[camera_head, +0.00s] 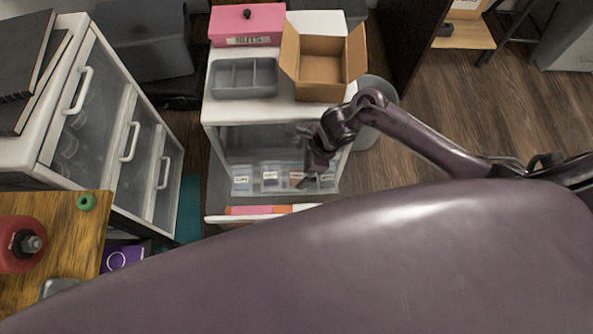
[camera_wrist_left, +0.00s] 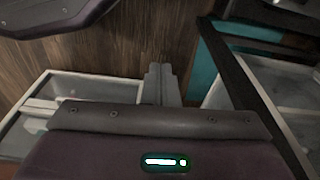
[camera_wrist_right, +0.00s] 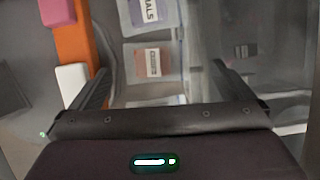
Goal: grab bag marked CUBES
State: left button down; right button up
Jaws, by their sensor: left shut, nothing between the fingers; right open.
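Several clear bags with white labels stand in a row in the open drawer (camera_head: 262,209) of the white cabinet. My right gripper (camera_head: 312,174) is over the row's right part, partly hiding bags. My left gripper (camera_wrist_left: 161,82) is shut and empty.
Pink and orange items (camera_head: 250,210) lie along the drawer front. On the cabinet top stand a grey divided tray (camera_head: 243,92), an open cardboard box (camera_head: 322,72) and a pink box (camera_head: 247,22). Another drawer cabinet (camera_head: 120,120) stands left. A grey bin is at right.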

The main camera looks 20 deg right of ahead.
aim_at(293, 174)
jog(key=x, duration=0.5)
jog(key=shift+s+b, duration=0.3)
jog(key=shift+s, duration=0.1)
jog(key=shift+w+a+f, duration=0.15)
jog(key=shift+f, duration=0.35)
jog(key=c, duration=1)
pick_arm(q)
jog(key=shift+w+d+r, duration=0.15)
jog(key=shift+w+r, duration=0.05)
jog(key=shift+r, duration=0.35)
jog(key=shift+w+d+r, duration=0.1)
jog(key=shift+w+r, duration=0.05)
jog(key=shift+r, duration=0.4)
pick_arm(e)
jog(key=shift+r, duration=0.15)
